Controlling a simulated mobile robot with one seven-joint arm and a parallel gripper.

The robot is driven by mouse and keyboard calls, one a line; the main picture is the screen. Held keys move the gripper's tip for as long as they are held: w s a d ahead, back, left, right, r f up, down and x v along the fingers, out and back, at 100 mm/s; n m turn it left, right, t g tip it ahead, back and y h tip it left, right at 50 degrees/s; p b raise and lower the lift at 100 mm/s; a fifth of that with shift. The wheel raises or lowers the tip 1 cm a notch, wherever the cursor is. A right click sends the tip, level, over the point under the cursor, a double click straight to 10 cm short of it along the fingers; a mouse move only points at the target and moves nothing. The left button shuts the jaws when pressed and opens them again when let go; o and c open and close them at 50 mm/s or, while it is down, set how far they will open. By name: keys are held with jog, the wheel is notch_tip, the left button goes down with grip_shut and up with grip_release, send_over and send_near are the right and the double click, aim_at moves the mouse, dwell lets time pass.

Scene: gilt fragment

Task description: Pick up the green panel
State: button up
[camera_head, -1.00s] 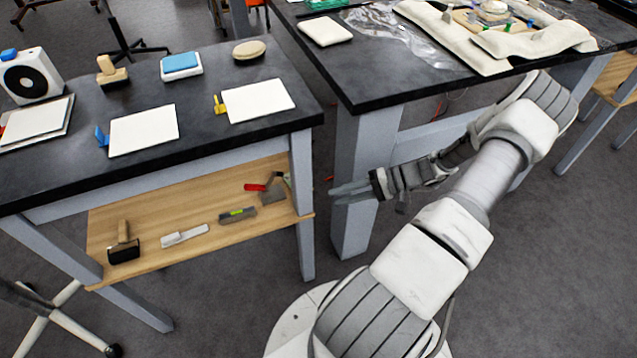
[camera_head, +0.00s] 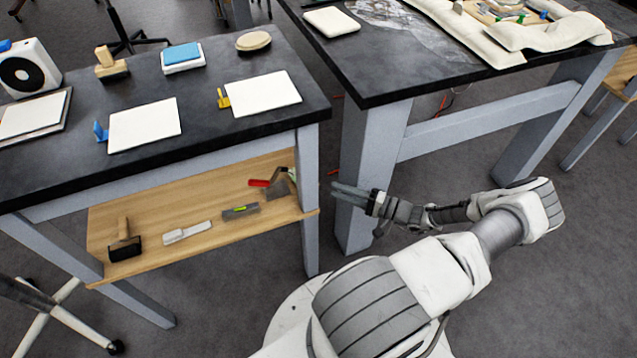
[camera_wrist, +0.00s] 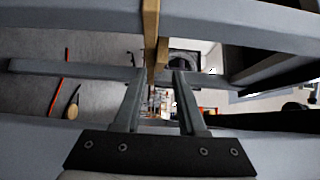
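No green panel is clearly visible in either view now. My gripper (camera_head: 338,189) is low between the two tables, in front of a grey leg of the right table (camera_head: 368,92). In the wrist view, the two fingers of my gripper (camera_wrist: 159,76) stand apart with nothing held between them. Small green pieces (camera_head: 520,18) show among the items on the right table, too small to make out.
The left table (camera_head: 210,105) carries white panels (camera_head: 262,93), a blue-topped block (camera_head: 183,54) and a white fan-like box (camera_head: 28,68). Its wooden lower shelf (camera_head: 190,220) holds hand tools. Table legs and rails stand close to my gripper; floor is clear at lower right.

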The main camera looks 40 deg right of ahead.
jog(key=shift+x, duration=2.9)
grip_shut()
notch_tip(320, 180, up, 3)
jog(key=shift+f+p, duration=0.25)
jog(key=shift+p, duration=0.9)
